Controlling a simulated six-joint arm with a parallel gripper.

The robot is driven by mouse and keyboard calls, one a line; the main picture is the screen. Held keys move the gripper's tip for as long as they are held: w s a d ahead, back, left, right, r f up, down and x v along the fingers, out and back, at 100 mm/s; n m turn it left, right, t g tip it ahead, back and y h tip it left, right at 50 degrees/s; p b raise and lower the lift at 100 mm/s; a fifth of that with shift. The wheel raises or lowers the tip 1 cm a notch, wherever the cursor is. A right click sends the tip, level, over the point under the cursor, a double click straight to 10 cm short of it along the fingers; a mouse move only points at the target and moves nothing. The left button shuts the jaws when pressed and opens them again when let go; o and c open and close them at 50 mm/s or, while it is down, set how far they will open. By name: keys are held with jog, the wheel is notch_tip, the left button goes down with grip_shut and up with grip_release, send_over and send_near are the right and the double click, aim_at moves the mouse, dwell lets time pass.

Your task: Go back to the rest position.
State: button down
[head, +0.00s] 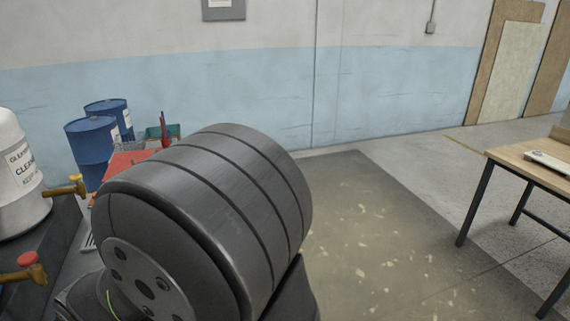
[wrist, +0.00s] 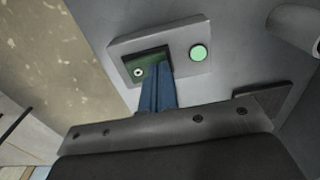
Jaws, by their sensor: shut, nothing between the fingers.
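My gripper (wrist: 156,76) shows in the wrist view as two narrow blue fingers close together beyond a dark bar with screws. It is shut and holds nothing. Its tips lie in front of a grey plate (wrist: 187,50) with a dark green recess (wrist: 136,67) and a round light-green button (wrist: 198,53). I cannot tell whether the tips touch the plate. The gripper is not seen in the head view, where a large dark link of my arm fills the lower left and middle.
At the left stand a white cleaner tank (head: 20,180) with taps and blue drums (head: 88,150). A wooden table (head: 530,165) stands at the right with a flat device (head: 549,162) on it. Boards (head: 503,70) lean on the back wall. The middle floor (head: 375,225) is clear.

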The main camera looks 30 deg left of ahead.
jog(key=w+d+r, duration=0.1)
jog(key=r, duration=0.6)
jog(key=w+d+r+g+y, duration=0.1)
jog(key=w+d+r, duration=0.1)
jog(key=r, duration=0.6)
jog(key=shift+r, duration=0.15)
dwell(0.8)
